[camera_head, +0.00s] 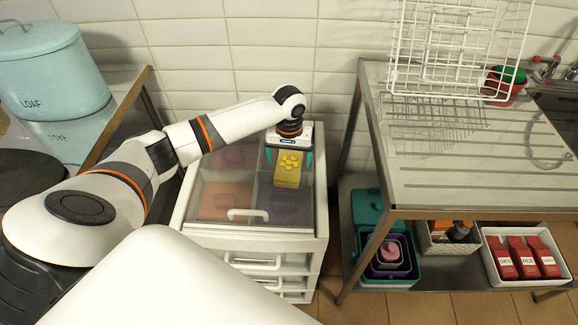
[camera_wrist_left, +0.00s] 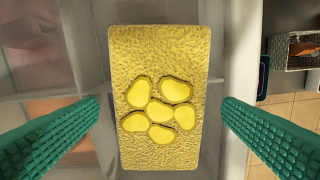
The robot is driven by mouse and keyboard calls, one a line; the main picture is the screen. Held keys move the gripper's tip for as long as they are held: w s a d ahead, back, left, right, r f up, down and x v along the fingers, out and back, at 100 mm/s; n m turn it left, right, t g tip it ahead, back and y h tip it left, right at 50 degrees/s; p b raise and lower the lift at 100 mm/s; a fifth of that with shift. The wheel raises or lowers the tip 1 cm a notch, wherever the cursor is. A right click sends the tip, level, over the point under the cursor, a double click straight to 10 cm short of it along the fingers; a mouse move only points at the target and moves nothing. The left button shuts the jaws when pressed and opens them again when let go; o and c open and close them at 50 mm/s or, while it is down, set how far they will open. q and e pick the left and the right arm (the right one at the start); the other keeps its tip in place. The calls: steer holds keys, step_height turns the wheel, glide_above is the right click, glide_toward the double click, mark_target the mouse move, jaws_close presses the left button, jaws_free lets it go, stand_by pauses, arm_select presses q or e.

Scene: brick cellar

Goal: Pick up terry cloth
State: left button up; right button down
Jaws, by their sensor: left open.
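The terry cloth (camera_head: 287,181) is a yellow, fuzzy rectangular piece with several raised lighter yellow patches. It is at the back right of the top of a white drawer unit (camera_head: 252,245). In the left wrist view the cloth (camera_wrist_left: 160,60) fills the middle, upright in the picture. My left gripper (camera_head: 288,157) is open at the cloth, with teal ridged fingers. In the left wrist view the left gripper (camera_wrist_left: 160,103) has one finger on each side of the cloth, with gaps. I cannot tell the fingertips' height over it. My right gripper is out of view.
The unit's clear top has a white handle (camera_head: 248,213) and coloured shapes beneath. A metal table (camera_head: 480,170) stands right, with a white wire rack (camera_head: 455,50) on top and bins below. Blue tins (camera_head: 50,70) stand left. Brown tile floor shows between unit and table.

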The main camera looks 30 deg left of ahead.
arm_select(q)
step_height(320, 180, down, 2)
steer(key=shift+f, duration=0.25)
steer(key=c, duration=1)
